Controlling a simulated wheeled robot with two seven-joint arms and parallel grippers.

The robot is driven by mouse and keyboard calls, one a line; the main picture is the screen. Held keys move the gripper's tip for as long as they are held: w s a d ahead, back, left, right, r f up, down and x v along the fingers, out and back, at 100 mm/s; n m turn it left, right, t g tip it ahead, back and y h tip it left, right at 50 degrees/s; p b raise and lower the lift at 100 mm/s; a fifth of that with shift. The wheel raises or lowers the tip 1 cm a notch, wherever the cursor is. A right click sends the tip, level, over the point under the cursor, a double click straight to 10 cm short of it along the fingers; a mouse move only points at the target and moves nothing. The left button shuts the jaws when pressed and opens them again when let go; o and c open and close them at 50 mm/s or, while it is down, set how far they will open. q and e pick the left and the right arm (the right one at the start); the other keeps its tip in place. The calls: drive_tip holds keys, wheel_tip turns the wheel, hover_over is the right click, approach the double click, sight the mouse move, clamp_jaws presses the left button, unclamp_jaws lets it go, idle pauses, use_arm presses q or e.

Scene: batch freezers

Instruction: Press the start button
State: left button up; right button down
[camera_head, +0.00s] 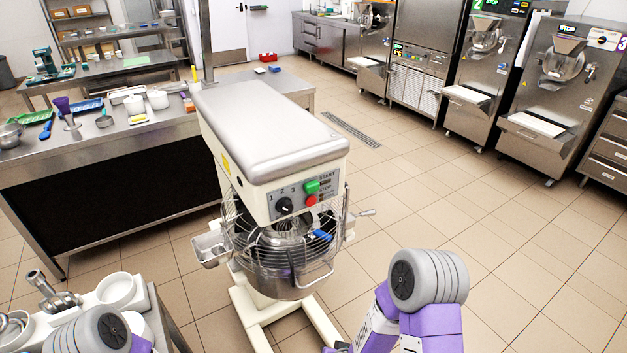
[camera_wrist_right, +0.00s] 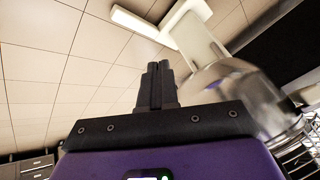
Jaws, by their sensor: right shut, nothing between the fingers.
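The planetary mixer (camera_head: 270,130) stands in the middle of the head view. Its front panel carries the green start button (camera_head: 312,187), a red stop button (camera_head: 311,201) just below it, and a black speed knob (camera_head: 284,206) to the left. My right gripper (camera_wrist_right: 155,72) is shut and empty in the right wrist view, above the floor. The mixer's metal bowl (camera_wrist_right: 235,95) shows to its right there; the start button does not show in that view. In the head view my right arm is at the lower right, apart from the mixer, and its fingers are hidden. My left gripper is out of view.
A wire guard (camera_head: 250,238) surrounds the mixer bowl, with a side lever (camera_head: 366,212) sticking out right. A worktable (camera_head: 110,150) stands left; a small table with white bowls (camera_head: 116,290) is at the lower left. Batch freezers (camera_head: 555,95) line the back right. The tiled floor between is clear.

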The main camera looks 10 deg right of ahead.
sight(312, 187)
drive_tip(key=w+d+r+m+t+h+p, duration=0.1)
drive_tip(key=w+r+t+p, duration=0.2)
drive_tip(key=r, duration=0.6)
drive_tip(key=w+d+r+m+t+h, duration=0.1)
drive_tip(key=w+r+t, duration=0.2)
drive_tip(key=w+r, duration=0.45)
wheel_tip(312, 187, up, 24)
drive_tip(key=d+m+t+h+p, duration=0.2)
drive_tip(key=m+t+h+p, duration=0.1)
drive_tip(key=m+t+h, duration=0.1)
drive_tip(key=shift+s+f+m+t+h+p, duration=0.15)
drive_tip(key=shift+m+t+h+p, duration=0.25)
drive_tip(key=shift+t, duration=0.7)
drive_tip(key=w+a, duration=0.3)
drive_tip(key=w, duration=0.5)
drive_tip(key=shift+w+p, duration=0.15)
drive_tip(key=shift+p, duration=0.3)
drive_tip(key=shift+w, duration=0.1)
